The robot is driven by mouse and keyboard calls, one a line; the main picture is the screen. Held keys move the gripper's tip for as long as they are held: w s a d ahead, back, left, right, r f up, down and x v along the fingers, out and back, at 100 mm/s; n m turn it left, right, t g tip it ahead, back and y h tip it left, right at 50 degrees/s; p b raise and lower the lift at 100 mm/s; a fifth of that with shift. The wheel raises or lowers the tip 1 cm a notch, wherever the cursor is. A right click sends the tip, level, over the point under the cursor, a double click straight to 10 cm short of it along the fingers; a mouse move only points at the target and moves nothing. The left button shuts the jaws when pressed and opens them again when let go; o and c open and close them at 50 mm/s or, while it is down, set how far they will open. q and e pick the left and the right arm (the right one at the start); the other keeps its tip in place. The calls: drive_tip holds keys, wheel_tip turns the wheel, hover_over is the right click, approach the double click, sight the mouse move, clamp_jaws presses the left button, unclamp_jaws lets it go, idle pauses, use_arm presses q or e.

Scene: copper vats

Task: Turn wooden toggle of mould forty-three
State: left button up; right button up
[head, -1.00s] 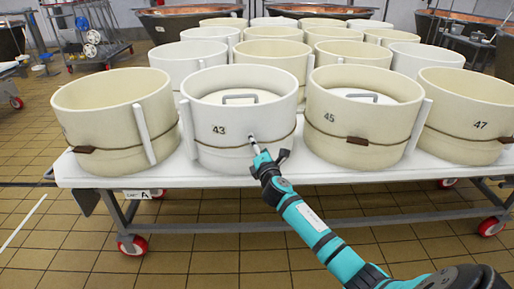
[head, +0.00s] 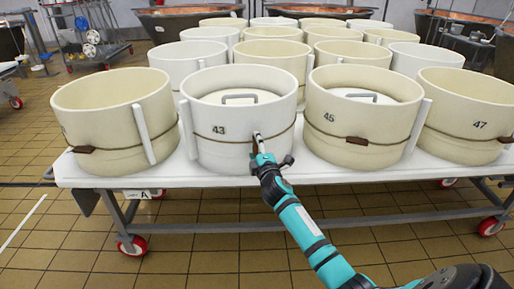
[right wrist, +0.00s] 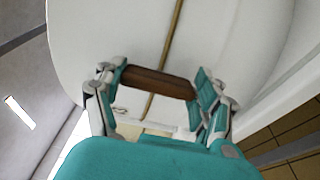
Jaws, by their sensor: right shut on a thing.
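Mould forty-three (head: 228,158) is a white round tub marked 43 at the front of the table, with a cord around it. Its brown wooden toggle (right wrist: 158,84) lies across the cord (right wrist: 172,40) in the right wrist view, roughly square to it. My right gripper (head: 257,142) is at the front wall of the mould, shut on the toggle, with a finger at each end. In the head view the fingers mostly hide the toggle. My left gripper is not in view.
Mould 45 (head: 350,150) stands close on the right, with its own toggle (head: 357,141) lying along its cord. A cream tub (head: 110,125) stands on the left. More tubs fill the white wheeled table (head: 180,176) behind. Floor in front is clear.

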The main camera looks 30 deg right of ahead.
drive_tip(key=shift+f, duration=0.2)
drive_tip(key=o, duration=1.2)
drive_tip(key=shift+r, duration=0.1)
drive_tip(key=shift+c, duration=0.2)
drive_tip(key=v, duration=1.2)
